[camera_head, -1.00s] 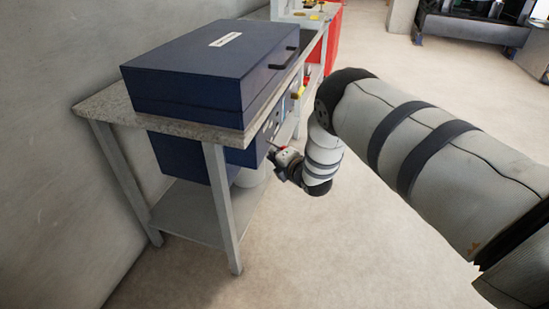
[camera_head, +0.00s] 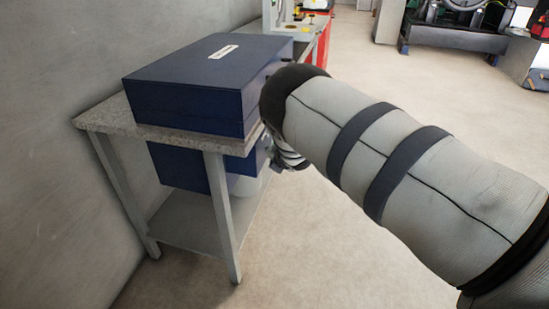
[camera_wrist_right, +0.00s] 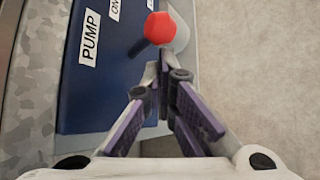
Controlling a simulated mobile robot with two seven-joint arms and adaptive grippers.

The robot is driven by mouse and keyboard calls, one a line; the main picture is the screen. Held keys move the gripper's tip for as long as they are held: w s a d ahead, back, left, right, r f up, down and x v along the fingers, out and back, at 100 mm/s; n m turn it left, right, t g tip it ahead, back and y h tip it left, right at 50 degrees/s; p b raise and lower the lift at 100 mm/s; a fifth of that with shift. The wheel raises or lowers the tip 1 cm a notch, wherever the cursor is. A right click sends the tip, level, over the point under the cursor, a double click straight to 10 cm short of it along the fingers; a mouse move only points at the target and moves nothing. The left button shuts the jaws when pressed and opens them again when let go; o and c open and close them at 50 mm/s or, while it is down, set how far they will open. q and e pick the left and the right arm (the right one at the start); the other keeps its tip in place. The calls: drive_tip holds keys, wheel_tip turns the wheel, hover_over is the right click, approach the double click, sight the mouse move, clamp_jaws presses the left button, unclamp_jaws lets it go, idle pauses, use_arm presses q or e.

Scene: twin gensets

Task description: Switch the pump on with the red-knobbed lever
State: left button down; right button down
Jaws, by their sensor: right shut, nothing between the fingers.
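The red knob (camera_wrist_right: 160,28) of the lever shows at the top middle of the right wrist view, beside the edge of a dark blue panel (camera_wrist_right: 100,85) with white labels reading "PUMP" and "ON". My right gripper (camera_wrist_right: 164,62) is shut and empty, its fingertips just below the knob in the picture. Whether they touch it I cannot tell. The blue box (camera_head: 180,168) under the bench top shows there. My left gripper is not in view.
A large dark blue case (camera_head: 190,85) sits on the bench, whose speckled top (camera_head: 105,117) juts out at its left. A pale container (camera_head: 246,185) stands beneath. A wall is at the left. The floor (camera_head: 330,250) in front is clear.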

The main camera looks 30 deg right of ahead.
drive_tip(key=shift+r, duration=0.1)
drive_tip(key=shift+r+p, duration=0.3)
drive_tip(key=shift+r, duration=0.4)
